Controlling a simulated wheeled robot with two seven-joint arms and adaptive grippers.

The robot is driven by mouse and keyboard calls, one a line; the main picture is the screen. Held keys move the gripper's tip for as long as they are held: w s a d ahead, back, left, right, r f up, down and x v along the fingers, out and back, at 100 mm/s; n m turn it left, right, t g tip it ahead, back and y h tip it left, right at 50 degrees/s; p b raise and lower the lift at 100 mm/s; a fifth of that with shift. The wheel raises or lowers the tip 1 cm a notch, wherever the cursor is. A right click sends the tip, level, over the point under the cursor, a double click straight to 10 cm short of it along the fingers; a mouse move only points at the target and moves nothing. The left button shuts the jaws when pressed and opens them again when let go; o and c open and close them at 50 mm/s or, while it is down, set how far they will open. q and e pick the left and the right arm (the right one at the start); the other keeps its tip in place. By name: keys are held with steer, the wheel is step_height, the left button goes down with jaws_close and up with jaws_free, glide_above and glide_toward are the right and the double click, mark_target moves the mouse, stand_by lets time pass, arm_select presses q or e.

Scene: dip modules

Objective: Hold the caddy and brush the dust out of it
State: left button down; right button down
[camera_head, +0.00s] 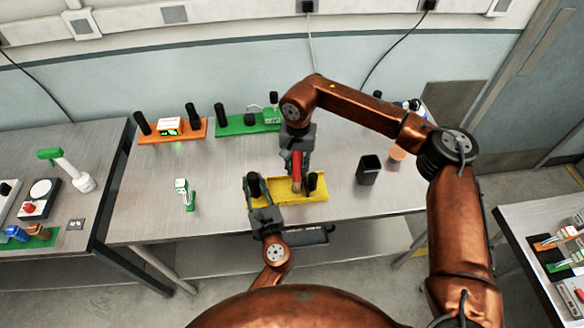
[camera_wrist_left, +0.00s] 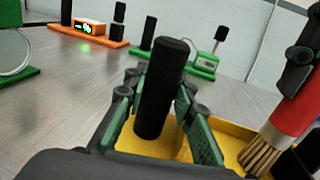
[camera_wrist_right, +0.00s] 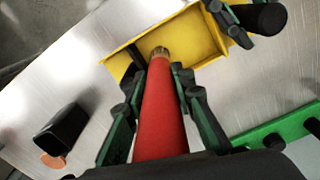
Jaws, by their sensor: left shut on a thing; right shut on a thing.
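The yellow caddy (camera_head: 318,196) is a shallow tray on the table near its front edge, with a black handle post at each end. My left gripper (camera_head: 258,193) is shut on its left post (camera_wrist_left: 158,92), seen upright between the fingers in the left wrist view. My right gripper (camera_wrist_right: 162,78) is shut on the red handle of a brush (camera_wrist_right: 162,118), bristles pointing down. The brush also shows in the left wrist view (camera_wrist_left: 294,108). Its tan bristles are at the caddy; I cannot tell whether they touch its floor. No dust can be made out.
An orange base (camera_head: 172,132) with black posts and a green base (camera_head: 247,123) stand at the back. A black cup (camera_head: 368,170) and an orange round piece (camera_head: 397,153) are to the right. A small green-and-white device (camera_head: 186,194) stands left, with bare table between.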

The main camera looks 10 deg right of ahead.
steer(key=shift+d, duration=0.4)
step_height(320, 180, up, 7)
stand_by(0.7)
arm_select(q)
steer(key=c, duration=1.5)
jaws_free()
steer(key=shift+r, duration=0.1)
arm_select(e)
steer(key=shift+r, duration=0.15)
